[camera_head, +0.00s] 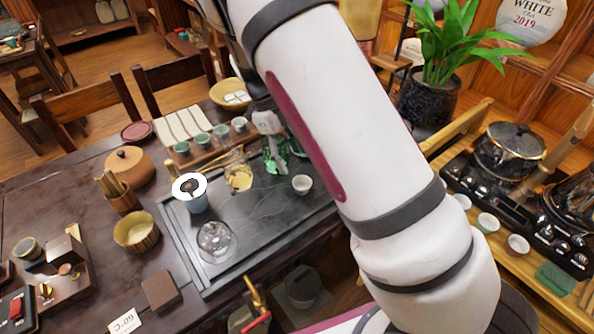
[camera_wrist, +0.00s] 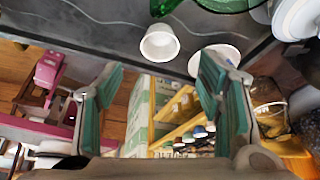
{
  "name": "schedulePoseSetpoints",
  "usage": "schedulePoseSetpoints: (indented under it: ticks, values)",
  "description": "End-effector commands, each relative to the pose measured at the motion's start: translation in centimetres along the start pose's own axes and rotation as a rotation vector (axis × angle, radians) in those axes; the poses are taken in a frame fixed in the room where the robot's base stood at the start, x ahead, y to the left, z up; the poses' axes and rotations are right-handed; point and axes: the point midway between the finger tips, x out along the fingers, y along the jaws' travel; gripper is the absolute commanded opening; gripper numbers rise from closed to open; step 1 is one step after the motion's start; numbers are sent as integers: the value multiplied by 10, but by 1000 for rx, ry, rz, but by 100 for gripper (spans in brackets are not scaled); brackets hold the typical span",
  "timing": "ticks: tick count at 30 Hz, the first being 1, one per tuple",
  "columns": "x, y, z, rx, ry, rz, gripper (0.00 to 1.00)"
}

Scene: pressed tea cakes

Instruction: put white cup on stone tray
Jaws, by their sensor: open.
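A small white cup (camera_head: 302,184) stands on the dark stone tray (camera_head: 180,246), near its right edge. The cup (camera_wrist: 160,42) also shows at the top middle of the wrist view, beyond the tips of my gripper (camera_wrist: 160,78). My gripper is open, with teal finger pads spread and nothing between them. A second white round piece (camera_wrist: 222,54) is partly hidden behind the right finger; I cannot tell what it rests on. In the head view my arm covers part of the scene, and I cannot make out the fingers clearly.
A green translucent piece (camera_head: 276,156) is close to the white cup. A wooden side stand at right holds a kettle (camera_head: 508,150) and several cups.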

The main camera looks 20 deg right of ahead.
Motion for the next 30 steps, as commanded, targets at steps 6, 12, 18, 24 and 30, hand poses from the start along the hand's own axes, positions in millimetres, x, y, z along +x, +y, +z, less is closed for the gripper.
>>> schedulePoseSetpoints:
  ticks: [6, 12, 18, 24, 30]
  values:
    - [-26, 0, 0, 0, -1, -1, 61]
    - [-31, 0, -1, -5, -2, 2, 61]
    - [-56, 6, -28, -178, -78, 27, 61]
    - [-99, 27, -83, -573, -235, 6, 61]
    - [-130, 55, -142, -988, -359, -117, 61]
